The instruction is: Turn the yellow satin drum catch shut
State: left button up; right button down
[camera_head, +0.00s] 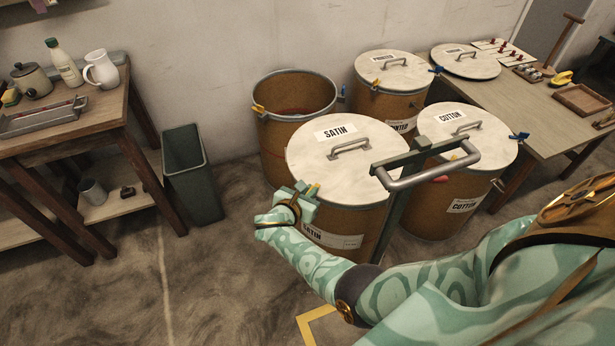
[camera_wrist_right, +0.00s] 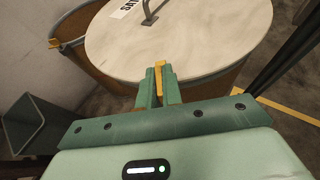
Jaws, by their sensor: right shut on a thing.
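The satin drum (camera_head: 350,228) stands in front, with its pale lid (camera_head: 310,165) on top and a grey handle on the lid. Its yellow catch (camera_head: 313,190) sits at the front left of the rim. My right gripper (camera_head: 307,197) is at that rim, shut on the yellow catch, hiding most of it. In the right wrist view the catch (camera_wrist_right: 160,66) shows as a yellow piece pointing up between the two green fingers (camera_wrist_right: 158,88), against the lid's edge. My left gripper is not in view.
An open drum (camera_head: 283,150) stands behind left, and a cotton drum (camera_head: 455,205) to the right. A grey trolley handle (camera_head: 430,172) reaches over the satin lid's right side. A dark bin (camera_head: 191,175) and wooden table (camera_head: 70,115) are left. Floor is clear at front left.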

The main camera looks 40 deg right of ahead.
jog(key=shift+w+r+m+g+h+b, duration=0.1)
jog(key=shift+m+g+h+b, duration=0.4)
jog(key=shift+m+g+b, duration=0.25)
jog(key=c, duration=1.6)
grip_release()
jog(key=shift+o, duration=0.2)
